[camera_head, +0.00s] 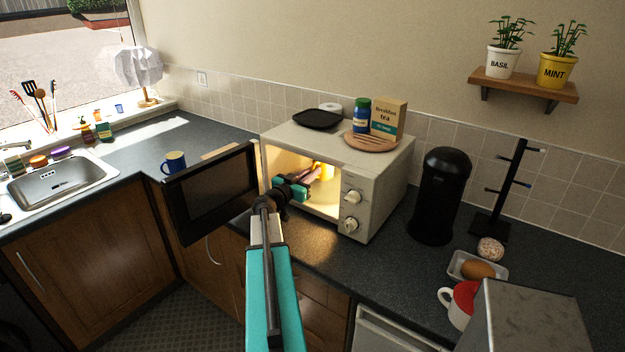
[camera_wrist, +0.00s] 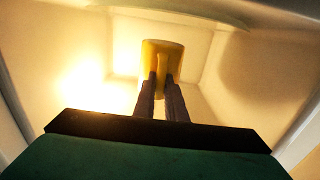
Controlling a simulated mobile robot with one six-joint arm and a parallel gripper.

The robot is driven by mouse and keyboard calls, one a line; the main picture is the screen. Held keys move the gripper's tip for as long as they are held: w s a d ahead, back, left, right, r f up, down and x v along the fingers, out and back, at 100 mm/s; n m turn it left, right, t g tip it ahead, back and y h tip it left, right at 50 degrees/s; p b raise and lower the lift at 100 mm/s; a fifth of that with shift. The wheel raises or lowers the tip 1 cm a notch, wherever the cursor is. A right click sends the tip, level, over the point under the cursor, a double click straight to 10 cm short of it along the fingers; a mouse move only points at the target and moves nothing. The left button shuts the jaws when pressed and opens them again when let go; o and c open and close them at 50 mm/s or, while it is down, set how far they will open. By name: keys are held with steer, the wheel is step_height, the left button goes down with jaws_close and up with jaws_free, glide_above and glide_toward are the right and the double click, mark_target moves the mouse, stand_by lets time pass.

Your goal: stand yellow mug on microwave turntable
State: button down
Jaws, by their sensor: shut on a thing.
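The microwave (camera_head: 378,185) stands on the dark counter with its door (camera_head: 210,190) swung open to the left and its inside lit. My arm reaches into it from the front. My gripper (camera_head: 312,174) is inside the opening, shut on the yellow mug (camera_head: 325,170). In the wrist view the yellow mug (camera_wrist: 162,58) is upright, with its handle toward me between the two fingertips (camera_wrist: 162,85).
On top of the microwave are a black tray (camera_head: 318,119), a blue jar (camera_head: 361,115), a tea box (camera_head: 388,119) and a round wooden board (camera_head: 371,142). A black canister (camera_head: 440,195) stands to its right. A blue mug (camera_head: 174,162) stands behind the open door.

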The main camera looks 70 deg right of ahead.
steer(key=shift+d, duration=0.55)
steer(key=shift+f+p, duration=0.6)
steer(key=shift+f, duration=1.15)
steer(key=shift+f, duration=0.1)
steer(key=c, duration=1.8)
jaws_free()
steer(key=shift+a, duration=0.1)
steer(key=shift+b+v, duration=1.45)
steer(key=shift+v, duration=4.55)
